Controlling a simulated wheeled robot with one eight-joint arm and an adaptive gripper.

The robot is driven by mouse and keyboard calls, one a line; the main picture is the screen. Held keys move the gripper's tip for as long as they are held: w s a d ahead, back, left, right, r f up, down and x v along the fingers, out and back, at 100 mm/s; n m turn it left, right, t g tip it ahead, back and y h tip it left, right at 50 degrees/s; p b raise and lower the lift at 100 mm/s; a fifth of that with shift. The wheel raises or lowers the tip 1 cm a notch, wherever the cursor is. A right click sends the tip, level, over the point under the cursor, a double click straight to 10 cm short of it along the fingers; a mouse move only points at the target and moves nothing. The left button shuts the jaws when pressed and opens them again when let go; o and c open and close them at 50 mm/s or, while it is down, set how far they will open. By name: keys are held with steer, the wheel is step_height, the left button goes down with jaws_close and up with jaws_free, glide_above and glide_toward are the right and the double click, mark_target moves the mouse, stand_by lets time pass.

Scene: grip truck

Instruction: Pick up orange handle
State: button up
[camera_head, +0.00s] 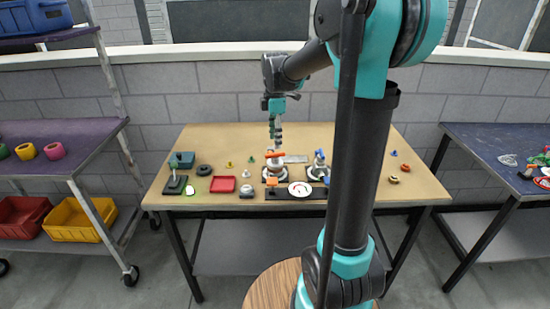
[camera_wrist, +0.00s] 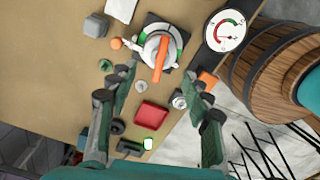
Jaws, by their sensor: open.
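The orange handle (camera_wrist: 161,58) is a thin bar lying across the top of a round grey-white valve body (camera_wrist: 151,46) on a dark base plate. In the wrist view my gripper (camera_wrist: 161,76) is open and empty. Its two fingers stand apart to the left and right of the handle's lower end, with the handle ahead of the tips. I cannot tell the exact height gap. No contact shows.
A red tray (camera_head: 223,184), a white dial gauge (camera_head: 300,188), a blue-handled valve (camera_head: 319,164) and several small parts share the wooden table (camera_head: 240,135). Shelves with coloured bins stand left; a dark bench (camera_head: 490,145) stands right. A wooden barrel (camera_wrist: 272,68) shows in the wrist view.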

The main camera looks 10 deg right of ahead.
mark_target(276, 154)
steer(key=shift+d+f, duration=0.2)
steer(key=shift+f, duration=3.4)
jaws_close()
